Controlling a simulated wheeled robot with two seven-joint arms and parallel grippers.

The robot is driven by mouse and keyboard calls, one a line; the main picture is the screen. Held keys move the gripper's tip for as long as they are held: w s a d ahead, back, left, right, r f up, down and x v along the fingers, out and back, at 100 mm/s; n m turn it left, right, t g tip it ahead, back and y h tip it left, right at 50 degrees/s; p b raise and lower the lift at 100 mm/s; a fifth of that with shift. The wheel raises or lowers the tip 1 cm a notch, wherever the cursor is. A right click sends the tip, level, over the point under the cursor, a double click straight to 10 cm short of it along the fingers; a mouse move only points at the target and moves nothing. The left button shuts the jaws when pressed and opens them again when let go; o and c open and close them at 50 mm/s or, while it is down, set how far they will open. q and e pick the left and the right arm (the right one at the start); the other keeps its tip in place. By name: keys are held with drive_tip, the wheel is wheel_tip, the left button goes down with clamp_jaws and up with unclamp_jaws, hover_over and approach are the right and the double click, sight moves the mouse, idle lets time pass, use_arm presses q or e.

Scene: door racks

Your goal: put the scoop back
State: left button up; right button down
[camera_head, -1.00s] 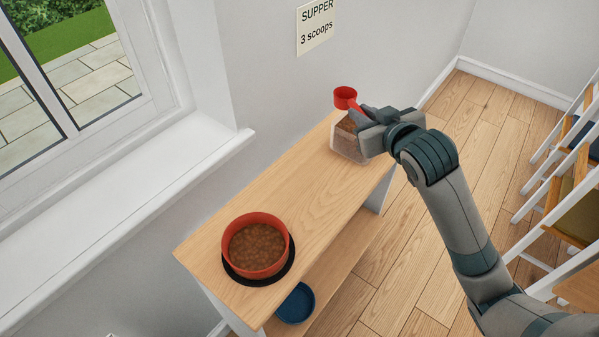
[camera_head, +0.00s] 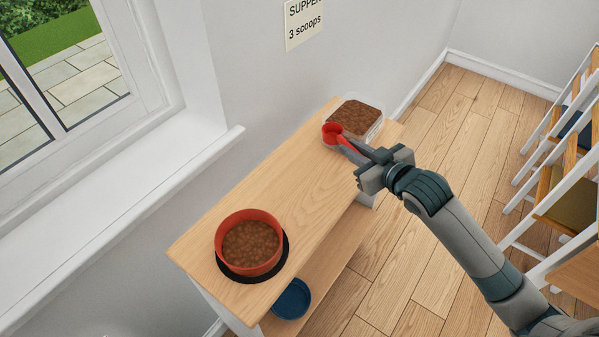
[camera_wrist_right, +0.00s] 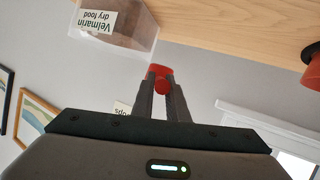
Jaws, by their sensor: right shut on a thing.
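The red scoop (camera_head: 333,133) is held by its handle in my right gripper (camera_head: 359,150), which is shut on it. In the head view the scoop is in front of the clear food bin (camera_head: 372,128), apart from its opening as far as I can see. The bin holds brown kibble and stands at the far end of the wooden shelf top. In the right wrist view the scoop (camera_wrist_right: 161,72) shows between the fingers (camera_wrist_right: 162,88), with the bin (camera_wrist_right: 115,28), labelled "Velmarin dry food", beside it. My left gripper is not in view.
A red bowl (camera_head: 249,244) full of brown kibble stands on a black mat at the shelf's near end. A blue bowl (camera_head: 292,299) sits on the lower shelf. A wall sign (camera_head: 304,22) reads "SUPPER 3 scoops". The middle of the shelf top (camera_head: 285,185) is clear.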

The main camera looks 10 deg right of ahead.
drive_tip(key=p, duration=0.3)
hover_over(307, 188)
wheel_tip(307, 188, down, 6)
drive_tip(key=shift+f, duration=0.25)
drive_tip(key=shift+f+p, duration=0.3)
drive_tip(key=shift+f, duration=1.7)
drive_tip(key=shift+f, duration=0.15)
drive_tip(key=c, duration=1.7)
unclamp_jaws()
drive_tip(key=shift+c, duration=0.2)
drive_tip(key=b+v, duration=0.2)
drive_tip(key=v, duration=1)
